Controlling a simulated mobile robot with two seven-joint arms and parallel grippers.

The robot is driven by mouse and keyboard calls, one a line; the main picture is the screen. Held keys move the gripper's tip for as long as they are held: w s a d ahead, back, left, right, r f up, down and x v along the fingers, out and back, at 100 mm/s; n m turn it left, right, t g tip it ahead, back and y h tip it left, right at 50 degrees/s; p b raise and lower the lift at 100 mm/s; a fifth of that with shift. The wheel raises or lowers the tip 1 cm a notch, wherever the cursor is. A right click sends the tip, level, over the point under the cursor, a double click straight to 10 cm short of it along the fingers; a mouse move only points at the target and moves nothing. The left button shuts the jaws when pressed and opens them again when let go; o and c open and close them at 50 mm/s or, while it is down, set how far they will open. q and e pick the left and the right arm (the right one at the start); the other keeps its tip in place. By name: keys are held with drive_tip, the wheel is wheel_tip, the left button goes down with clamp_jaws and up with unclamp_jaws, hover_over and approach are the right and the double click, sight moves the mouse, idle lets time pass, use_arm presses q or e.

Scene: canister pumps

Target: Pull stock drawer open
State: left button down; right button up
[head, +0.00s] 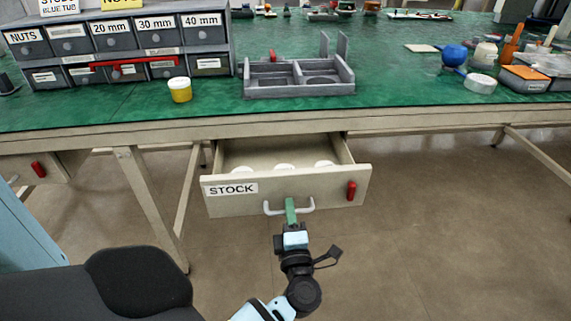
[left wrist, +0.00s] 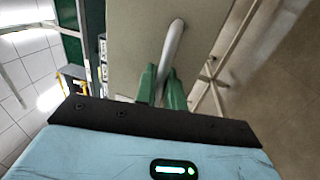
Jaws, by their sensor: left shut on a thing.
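The stock drawer (head: 330,199) hangs under the green-topped workbench and is pulled part way out. Its front carries a "STOCK" label, a white bar handle (head: 306,207) and a red tab at the right. Several white round items (head: 284,166) lie inside, partly hidden by the front panel. My left gripper (head: 290,208) is at the middle of the handle, its green fingers shut on it. In the left wrist view the white handle (left wrist: 174,42) runs between the green fingers (left wrist: 162,84). My right gripper is not in view.
A grey bin cabinet (head: 120,45), a yellow cup (head: 180,90) and a grey divided tray (head: 300,75) stand on the workbench (head: 210,111). A black seat (head: 135,285) is at lower left. The floor (head: 440,240) right of the drawer is clear.

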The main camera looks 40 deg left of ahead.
use_arm(q)
drive_tip(key=v, duration=0.4)
drive_tip(key=shift+s+d+r+p, duration=0.1)
drive_tip(key=shift+d+r+p, duration=0.1)
drive_tip(key=shift+r+p, duration=0.15)
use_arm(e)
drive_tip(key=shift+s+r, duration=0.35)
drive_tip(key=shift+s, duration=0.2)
use_arm(q)
drive_tip(key=c, duration=1.6)
unclamp_jaws()
drive_tip(key=shift+c, duration=0.2)
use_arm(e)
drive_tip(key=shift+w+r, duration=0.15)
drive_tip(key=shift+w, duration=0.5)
